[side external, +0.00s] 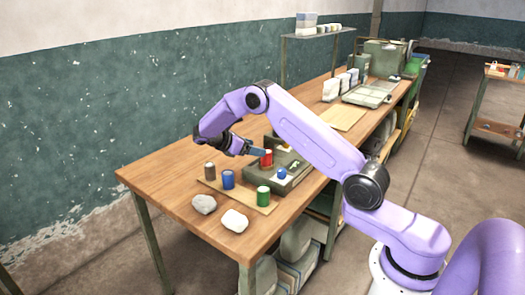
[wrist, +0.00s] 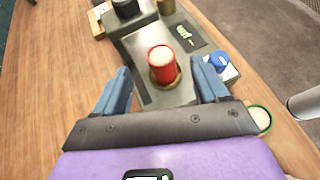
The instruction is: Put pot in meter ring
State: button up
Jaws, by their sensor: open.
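A red pot (wrist: 162,66) with a whitish top stands on the grey meter box (wrist: 148,95) in the wrist view. A brownish ring (wrist: 177,82) shows around its base on the right. The pot appears upright within the ring, but I cannot tell how deep it sits. My gripper (wrist: 161,70) is open, with one blue finger on each side of the pot and visible gaps between. In the side external view, the red pot (side external: 267,160) is partly behind my gripper (side external: 258,152), and the ring is hidden.
A blue pot (side external: 228,179), a green pot (side external: 263,196) and a brown-grey pot (side external: 210,171) stand on a tan board. Two pale stones (side external: 204,204) lie in front. A small blue knob (side external: 282,173) is on the box. Bare wooden table (side external: 155,176) lies to the left.

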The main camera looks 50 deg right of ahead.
jog(key=s+a+r+t+y, duration=0.1)
jog(key=a+r, duration=0.2)
jog(key=a, duration=0.4)
jog(key=s+a+r+t+y, duration=0.1)
jog(key=a+r+t, duration=0.15)
jog(key=a, duration=0.35)
jog(key=s+a+r+y, duration=0.2)
jog(key=s+a+y, duration=0.2)
jog(key=s+a, duration=0.5)
jog(key=s+a+m+y, duration=0.1)
jog(key=s+y, duration=0.5)
jog(key=s, duration=2.2)
jog(key=shift+f+m+t, duration=0.15)
jog(key=shift+m+t, duration=0.15)
jog(key=shift+t, duration=0.05)
